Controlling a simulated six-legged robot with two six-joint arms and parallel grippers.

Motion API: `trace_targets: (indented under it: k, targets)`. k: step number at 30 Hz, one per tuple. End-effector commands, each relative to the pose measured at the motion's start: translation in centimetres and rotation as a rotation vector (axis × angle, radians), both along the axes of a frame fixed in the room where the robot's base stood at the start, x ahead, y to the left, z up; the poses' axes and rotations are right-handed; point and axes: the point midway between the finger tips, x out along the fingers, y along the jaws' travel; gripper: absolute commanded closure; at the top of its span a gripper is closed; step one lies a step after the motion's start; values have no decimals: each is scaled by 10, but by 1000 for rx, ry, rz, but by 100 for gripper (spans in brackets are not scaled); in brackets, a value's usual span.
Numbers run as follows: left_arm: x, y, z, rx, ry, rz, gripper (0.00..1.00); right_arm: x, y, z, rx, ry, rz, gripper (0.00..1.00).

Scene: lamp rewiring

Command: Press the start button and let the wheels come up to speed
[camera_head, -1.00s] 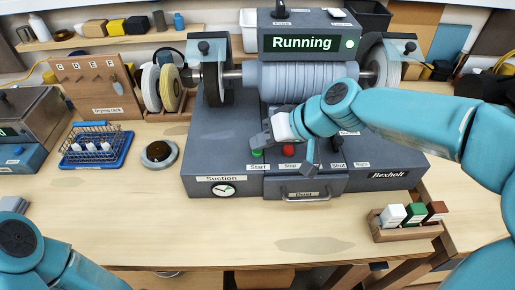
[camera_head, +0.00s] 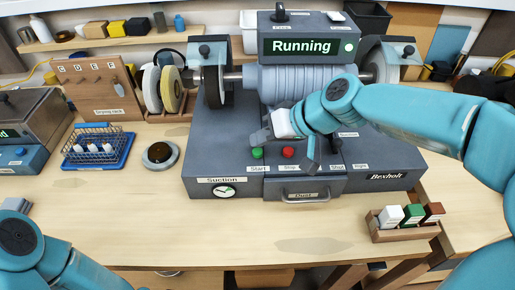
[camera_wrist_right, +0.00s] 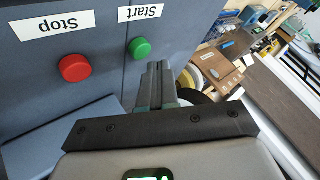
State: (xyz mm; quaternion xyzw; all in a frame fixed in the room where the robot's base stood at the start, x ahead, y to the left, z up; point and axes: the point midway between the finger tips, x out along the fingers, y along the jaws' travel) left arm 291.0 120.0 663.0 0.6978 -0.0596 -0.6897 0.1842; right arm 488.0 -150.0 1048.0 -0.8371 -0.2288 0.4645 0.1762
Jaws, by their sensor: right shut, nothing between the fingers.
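The grey bench grinder (camera_head: 215,160) stands on the bench, with its display (camera_head: 305,47) reading "Running" beside a lit green dot. The green start button (camera_head: 257,153) and the red stop button (camera_head: 288,152) are on its front, and both also show in the right wrist view, green (camera_wrist_right: 139,48) and red (camera_wrist_right: 74,68). My right gripper (camera_head: 258,137) is shut and empty, just above and behind the start button in the head view. In the right wrist view its fingertips (camera_wrist_right: 157,66) are apart from the green button. Wheels (camera_head: 216,80) sit at both ends of the motor. My left gripper (camera_head: 14,205) is mostly cut off at the left edge.
Spare wheels (camera_head: 168,85) and a drying rack (camera_head: 97,85) stand left of the grinder. A blue tray with a wire basket (camera_head: 97,150) and a round dark-topped disc (camera_head: 159,156) lie nearby. A wooden box of blocks (camera_head: 405,232) is at right.

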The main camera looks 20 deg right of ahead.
Motion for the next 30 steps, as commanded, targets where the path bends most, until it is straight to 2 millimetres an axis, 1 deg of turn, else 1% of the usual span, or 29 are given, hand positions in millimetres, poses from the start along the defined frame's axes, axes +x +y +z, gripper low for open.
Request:
trace_targets:
  k: [5,15,18,30]
  targets:
    - [0,0,7,0,0,0,57,0,0,8,0,-1,0,100]
    - [0,0,33,0,0,0,57,0,0,43,-1,-2,1,100]
    - [0,0,38,0,0,0,57,0,0,51,-1,-2,1,100]
    - [0,0,37,0,0,0,57,0,0,50,0,-1,-1,100]
